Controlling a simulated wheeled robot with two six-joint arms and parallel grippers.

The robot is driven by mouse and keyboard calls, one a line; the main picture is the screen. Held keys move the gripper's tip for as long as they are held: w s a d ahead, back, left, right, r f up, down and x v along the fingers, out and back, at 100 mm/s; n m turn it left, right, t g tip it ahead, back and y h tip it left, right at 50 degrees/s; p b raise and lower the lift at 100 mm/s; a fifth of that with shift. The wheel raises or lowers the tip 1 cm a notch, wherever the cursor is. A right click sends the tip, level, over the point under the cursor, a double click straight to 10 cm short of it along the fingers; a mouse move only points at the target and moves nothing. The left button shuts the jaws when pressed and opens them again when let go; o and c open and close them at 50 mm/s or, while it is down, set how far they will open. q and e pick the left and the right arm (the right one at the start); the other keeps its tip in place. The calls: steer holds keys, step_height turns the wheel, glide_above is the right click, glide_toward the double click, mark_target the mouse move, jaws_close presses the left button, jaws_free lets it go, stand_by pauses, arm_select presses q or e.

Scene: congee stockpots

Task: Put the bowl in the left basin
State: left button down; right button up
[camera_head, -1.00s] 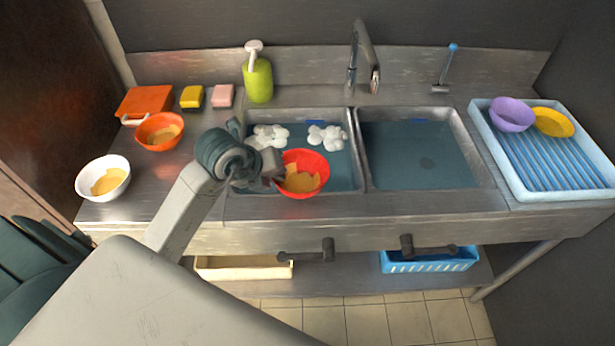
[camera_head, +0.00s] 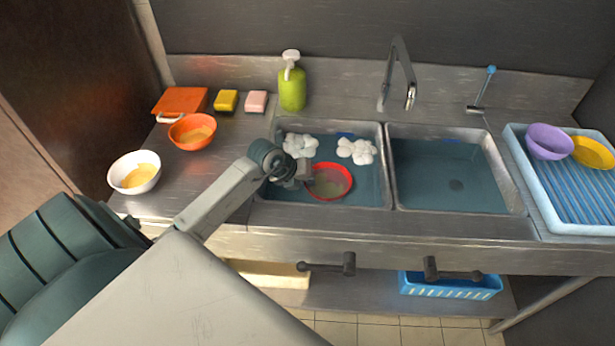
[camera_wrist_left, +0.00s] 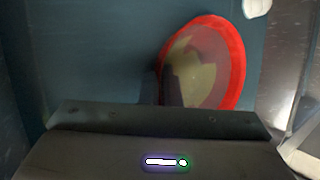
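The red bowl (camera_head: 347,170) is low in the left basin (camera_head: 370,192), at its front middle, with its rim near the water. Murky water with a yellowish residue shows inside it. My left gripper (camera_head: 306,174) reaches into the basin at the bowl's left side. In the left wrist view the red bowl (camera_wrist_left: 238,60) sits at the fingertips (camera_wrist_left: 161,88), one finger outside the rim and one inside, close together on it. The fingers are dark and partly hidden. My right gripper is not in view.
White foam (camera_head: 357,151) floats behind the bowl. The right basin (camera_head: 450,180) holds only water. An orange bowl (camera_head: 192,131) and a white bowl (camera_head: 134,172) stand on the left counter. A faucet (camera_head: 400,75) rises behind the basins. A blue drying rack (camera_head: 560,195) is at right.

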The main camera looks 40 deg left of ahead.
arm_select(q)
step_height(320, 180, down, 2)
steer(key=shift+f, duration=0.15)
steer(key=shift+f, duration=0.2)
steer(key=c, duration=1.6)
jaws_free()
steer(key=shift+c, duration=0.2)
steer(key=shift+r, duration=0.15)
